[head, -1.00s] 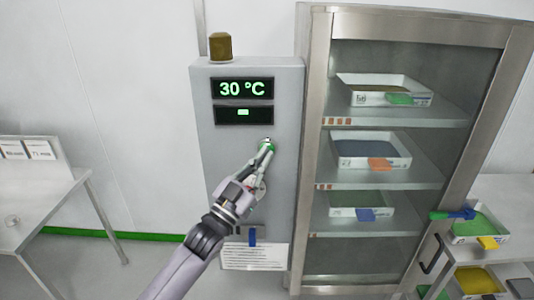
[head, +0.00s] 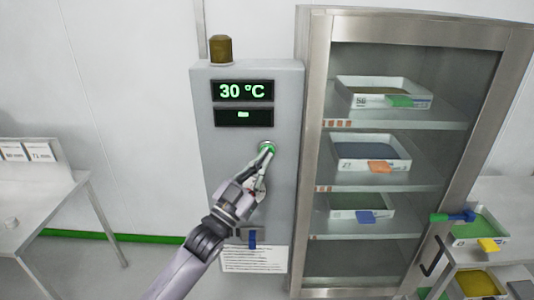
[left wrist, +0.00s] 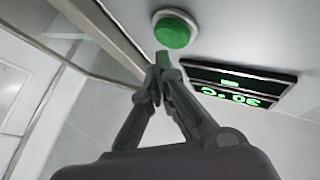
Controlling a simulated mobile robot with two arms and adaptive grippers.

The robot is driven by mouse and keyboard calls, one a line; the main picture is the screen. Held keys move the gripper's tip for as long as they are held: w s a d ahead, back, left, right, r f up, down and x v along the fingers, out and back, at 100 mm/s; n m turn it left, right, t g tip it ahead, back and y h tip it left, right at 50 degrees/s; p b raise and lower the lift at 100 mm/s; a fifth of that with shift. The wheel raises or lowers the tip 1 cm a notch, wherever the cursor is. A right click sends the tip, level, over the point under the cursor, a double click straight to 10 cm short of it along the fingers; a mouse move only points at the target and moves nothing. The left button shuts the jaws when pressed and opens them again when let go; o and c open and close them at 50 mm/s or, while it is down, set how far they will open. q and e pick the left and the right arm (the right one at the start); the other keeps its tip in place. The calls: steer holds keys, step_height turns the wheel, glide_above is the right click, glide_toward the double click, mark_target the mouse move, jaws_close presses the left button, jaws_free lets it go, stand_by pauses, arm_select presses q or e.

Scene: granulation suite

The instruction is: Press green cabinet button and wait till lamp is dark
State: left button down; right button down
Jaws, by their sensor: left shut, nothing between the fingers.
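The green button (head: 267,147) sits on the front of the grey control cabinet (head: 285,185); it also shows in the left wrist view (left wrist: 174,31) as a round green cap in a pale ring. My left gripper (head: 263,162) is shut and empty, its fingertips just below the button. In the left wrist view the closed fingertips (left wrist: 162,62) appear a little apart from the cap. The lamp (head: 221,48) on top of the cabinet is a dull amber-brown and looks unlit. My right gripper is not in view.
The upper display (head: 243,90) reads 30 °C; the lower display (head: 244,117) shows a small green bar. A glass-door cabinet (head: 314,150) with trays on shelves stands close on the right. A table (head: 35,205) is at the left. A label sheet (head: 255,260) hangs below.

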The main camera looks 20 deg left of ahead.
arm_select(q)
steer(key=shift+w, duration=0.15)
stand_by(0.3)
steer(key=shift+w+a, duration=0.1)
steer(key=shift+w, duration=0.2)
steer(key=shift+w+a, duration=0.15)
steer(key=shift+w, duration=0.3)
stand_by(0.7)
steer(key=shift+s, duration=0.1)
steer(key=shift+s+d, duration=0.25)
steer(key=shift+s, duration=0.55)
steer(key=s+p, duration=0.1)
steer(key=s, duration=0.1)
steer(key=s+d+p, duration=0.1)
steer(key=s, duration=0.1)
steer(key=shift+s+d, duration=0.2)
steer(key=shift+s, duration=0.2)
